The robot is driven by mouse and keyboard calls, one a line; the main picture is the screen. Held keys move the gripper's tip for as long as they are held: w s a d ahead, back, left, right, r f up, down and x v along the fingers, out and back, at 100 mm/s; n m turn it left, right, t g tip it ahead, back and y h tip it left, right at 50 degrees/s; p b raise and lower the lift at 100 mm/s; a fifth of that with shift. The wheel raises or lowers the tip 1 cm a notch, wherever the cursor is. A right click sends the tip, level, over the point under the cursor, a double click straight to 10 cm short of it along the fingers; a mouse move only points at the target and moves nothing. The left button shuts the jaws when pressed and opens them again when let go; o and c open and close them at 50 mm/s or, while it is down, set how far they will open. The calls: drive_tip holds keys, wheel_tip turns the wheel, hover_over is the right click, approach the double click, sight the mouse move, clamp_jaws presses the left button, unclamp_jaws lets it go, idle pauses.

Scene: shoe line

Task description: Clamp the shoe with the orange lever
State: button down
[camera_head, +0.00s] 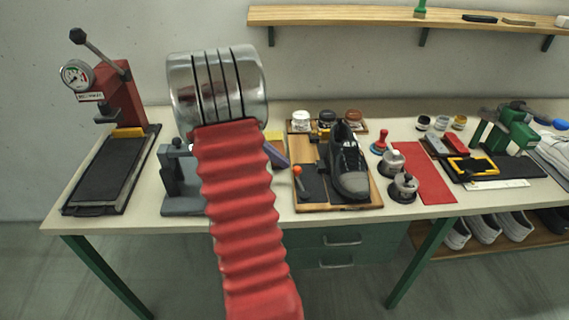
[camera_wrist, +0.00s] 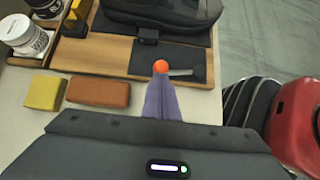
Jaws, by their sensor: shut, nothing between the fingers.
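A black shoe (camera_head: 348,165) stands on a wooden board (camera_head: 310,207) with dark pads, toe toward the table's front edge. The shoe also shows at the top of the wrist view (camera_wrist: 165,12). The lever with an orange ball knob (camera_head: 297,171) is at the board's left side; in the wrist view the knob (camera_wrist: 161,66) sits at the end of a thin grey rod lying along a dark pad. My gripper (camera_wrist: 161,80) has purple fingers, closed together and empty, tips right at the knob in that view; contact cannot be told. In the head view my gripper (camera_head: 286,163) is partly hidden behind my arm.
Yellow (camera_wrist: 45,93) and brown (camera_wrist: 98,92) blocks lie left of my fingers in the wrist view. Jars (camera_head: 327,119) stand behind the shoe, and weights (camera_head: 403,187) and a red mat (camera_head: 420,172) to its right. A press (camera_head: 110,95) stands far left.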

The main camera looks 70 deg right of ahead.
drive_tip(key=v, duration=1.1)
drive_tip(key=shift+w+r, duration=0.2)
drive_tip(key=shift+s+a, duration=0.1)
drive_tip(key=shift+a, duration=0.05)
